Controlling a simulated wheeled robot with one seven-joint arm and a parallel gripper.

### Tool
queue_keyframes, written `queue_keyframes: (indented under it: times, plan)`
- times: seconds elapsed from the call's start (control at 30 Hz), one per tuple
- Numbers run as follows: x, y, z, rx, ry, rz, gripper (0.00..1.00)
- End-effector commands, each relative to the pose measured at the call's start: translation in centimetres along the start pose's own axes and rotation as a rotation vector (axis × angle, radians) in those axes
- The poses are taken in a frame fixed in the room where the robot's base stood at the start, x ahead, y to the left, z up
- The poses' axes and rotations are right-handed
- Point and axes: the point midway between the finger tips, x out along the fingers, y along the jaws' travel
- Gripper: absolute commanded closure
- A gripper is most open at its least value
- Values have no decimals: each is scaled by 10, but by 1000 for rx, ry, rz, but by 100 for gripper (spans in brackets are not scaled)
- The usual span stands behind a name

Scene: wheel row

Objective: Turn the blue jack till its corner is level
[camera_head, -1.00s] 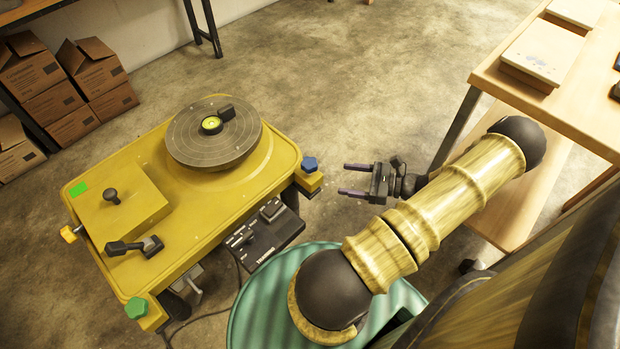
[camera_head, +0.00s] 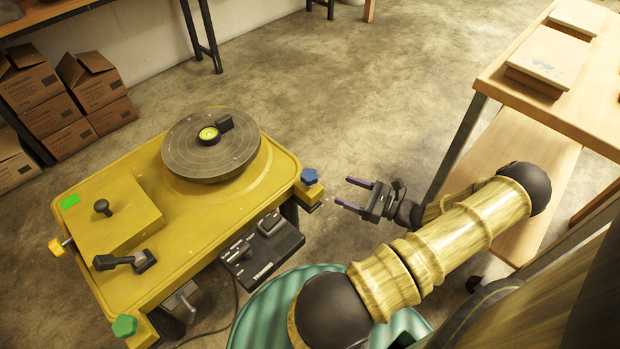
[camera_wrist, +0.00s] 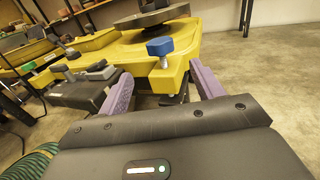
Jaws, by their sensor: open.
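The blue jack (camera_head: 310,176) is a small lobed knob on the right corner of the yellow machine (camera_head: 110,272). In the wrist view the blue jack (camera_wrist: 160,47) stands ahead, between and beyond my fingers. My gripper (camera_head: 354,194) is open and empty, to the right of the blue jack and apart from it. Its two purple fingers also frame the wrist view (camera_wrist: 160,88). A round dark turntable (camera_head: 180,158) on the machine carries a yellow-green bubble level (camera_head: 208,134). The bubble's exact position is too small to tell.
A green knob (camera_head: 124,326) and an orange knob (camera_head: 57,246) sit at other corners. A black pedal box (camera_head: 262,252) is at the machine's near side. A wooden bench (camera_head: 530,105) stands right. The floor between gripper and jack looks clear.

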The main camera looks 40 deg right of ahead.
Motion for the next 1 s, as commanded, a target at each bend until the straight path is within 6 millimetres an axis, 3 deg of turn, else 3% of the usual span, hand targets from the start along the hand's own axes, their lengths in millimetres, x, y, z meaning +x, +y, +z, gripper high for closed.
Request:
queue_keyframes:
  times: [0.6, 0.8, 1.0]
  plan:
    - [108, 1, -3, 0, -1, 4, 34]
    - [125, 0, -1, 0, 1, 1, 34]
    - [126, 0, 0, 1, 1, 0, 34]
